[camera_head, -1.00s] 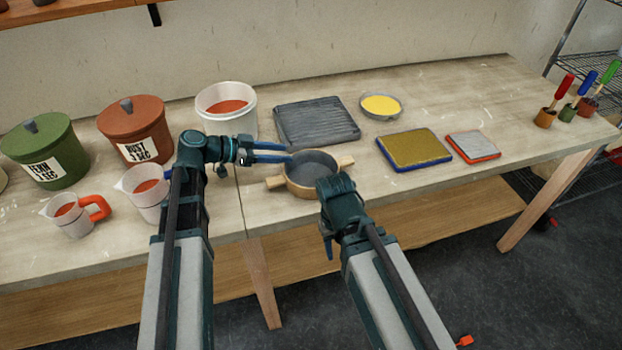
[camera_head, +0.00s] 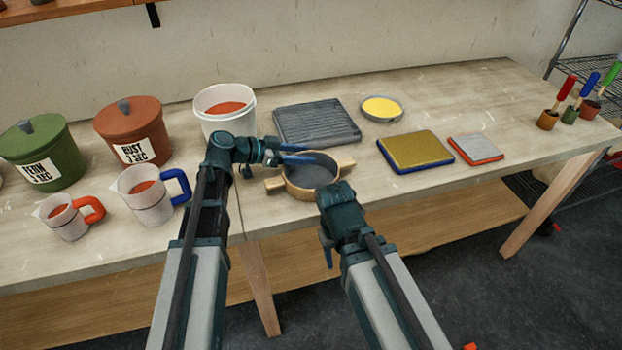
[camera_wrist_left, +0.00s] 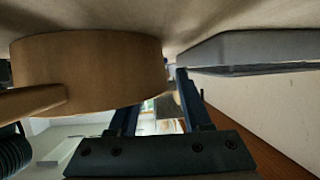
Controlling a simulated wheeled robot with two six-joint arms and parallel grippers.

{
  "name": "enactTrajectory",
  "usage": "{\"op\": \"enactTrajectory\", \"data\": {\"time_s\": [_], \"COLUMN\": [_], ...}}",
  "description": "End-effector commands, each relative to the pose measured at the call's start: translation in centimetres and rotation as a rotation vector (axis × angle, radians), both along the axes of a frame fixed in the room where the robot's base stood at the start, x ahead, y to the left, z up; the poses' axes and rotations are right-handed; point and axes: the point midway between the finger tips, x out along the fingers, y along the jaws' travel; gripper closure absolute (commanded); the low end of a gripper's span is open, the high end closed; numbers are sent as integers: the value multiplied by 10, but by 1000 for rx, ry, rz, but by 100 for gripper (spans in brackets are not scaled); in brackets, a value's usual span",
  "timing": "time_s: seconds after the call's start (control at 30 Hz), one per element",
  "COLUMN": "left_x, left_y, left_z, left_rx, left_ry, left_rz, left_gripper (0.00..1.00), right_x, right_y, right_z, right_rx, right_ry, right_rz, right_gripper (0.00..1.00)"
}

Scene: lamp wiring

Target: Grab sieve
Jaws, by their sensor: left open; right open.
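The sieve (camera_head: 312,192) is a round, tan wooden ring with a grey mesh and two side handles. It sits near the table's front edge in the head view. My left gripper (camera_head: 306,154) is open and reaches over its far rim from the left. In the left wrist view, the sieve's side wall (camera_wrist_left: 85,70) and one handle fill the left, beside the left gripper's open fingers (camera_wrist_left: 158,90).
A grey ribbed slab (camera_head: 316,123) lies behind the sieve, with a white bucket (camera_head: 224,118) left of it. Two measuring jugs (camera_head: 148,200) stand at the left. A yellow dish (camera_head: 381,108) and two framed pads (camera_head: 415,151) lie right.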

Motion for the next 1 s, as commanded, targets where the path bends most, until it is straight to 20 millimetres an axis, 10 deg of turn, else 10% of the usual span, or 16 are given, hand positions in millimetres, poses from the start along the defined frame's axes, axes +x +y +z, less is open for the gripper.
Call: {"op": "enactTrajectory", "data": {"time_s": [0.37,1.0], "left_x": [0,-1], "left_y": [1,0], "left_z": [1,6], "left_rx": [0,0], "left_ry": [0,0], "left_rz": [0,-1], "left_gripper": [100,100], "right_x": [0,0], "right_y": [0,0], "right_z": [1,6], "right_rx": [0,0], "right_ry": [0,0], "right_rz": [0,0], "right_gripper": [50,50]}}
